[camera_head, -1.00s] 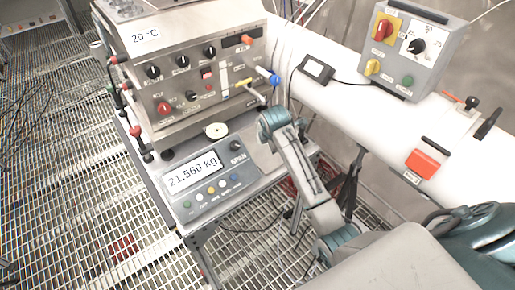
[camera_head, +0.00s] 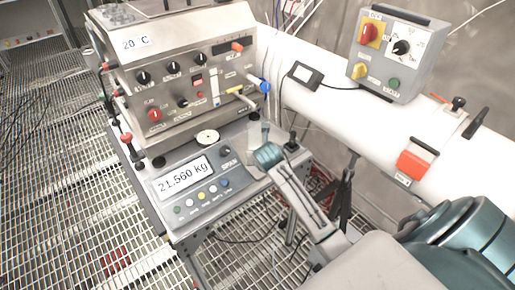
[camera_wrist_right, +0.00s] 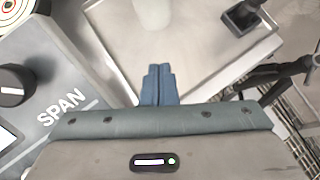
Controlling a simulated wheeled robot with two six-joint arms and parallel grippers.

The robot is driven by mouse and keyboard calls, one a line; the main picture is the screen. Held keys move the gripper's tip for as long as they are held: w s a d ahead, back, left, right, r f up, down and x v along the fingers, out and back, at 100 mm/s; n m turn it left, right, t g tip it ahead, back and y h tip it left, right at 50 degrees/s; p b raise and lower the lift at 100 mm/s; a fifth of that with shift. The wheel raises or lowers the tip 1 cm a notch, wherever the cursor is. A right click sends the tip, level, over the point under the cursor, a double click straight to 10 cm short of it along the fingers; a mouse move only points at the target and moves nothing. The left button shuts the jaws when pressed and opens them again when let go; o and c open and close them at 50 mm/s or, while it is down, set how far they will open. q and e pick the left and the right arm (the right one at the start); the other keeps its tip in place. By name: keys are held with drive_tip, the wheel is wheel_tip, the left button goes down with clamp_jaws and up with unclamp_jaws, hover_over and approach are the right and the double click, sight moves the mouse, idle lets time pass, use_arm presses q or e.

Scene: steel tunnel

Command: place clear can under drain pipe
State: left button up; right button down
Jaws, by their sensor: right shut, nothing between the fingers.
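A faint, see-through shape, likely the clear can (camera_head: 254,133), stands on the scale's plate below the pipe with the yellow lever (camera_head: 241,92). Its outline is hard to make out, and I cannot tell whether it is exactly under the pipe's outlet. My right gripper (camera_head: 264,138) is just in front of it, low over the scale. In the right wrist view its blue fingers (camera_wrist_right: 158,85) are together with nothing between them, and a pale round shape (camera_wrist_right: 153,12) lies beyond the tips. My left gripper is not in view.
The scale (camera_head: 195,185) reads 21.560 kg. The steel control box (camera_head: 180,75) stands behind it. A white pipe (camera_head: 330,110) with a grey switch box (camera_head: 395,50) runs along the right. Grated floor (camera_head: 80,200) is open at left.

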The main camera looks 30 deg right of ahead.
sight(255, 137)
drive_tip(key=x, duration=0.5)
drive_tip(key=shift+p, duration=0.35)
drive_tip(key=w, duration=0.1)
drive_tip(key=w+d, duration=0.1)
drive_tip(key=w+p, duration=0.1)
drive_tip(key=shift+d+f, duration=0.2)
drive_tip(key=shift+d, duration=0.05)
drive_tip(key=shift+w+d+f, duration=0.1)
drive_tip(key=shift+w+d, duration=0.2)
drive_tip(key=shift+w, duration=0.25)
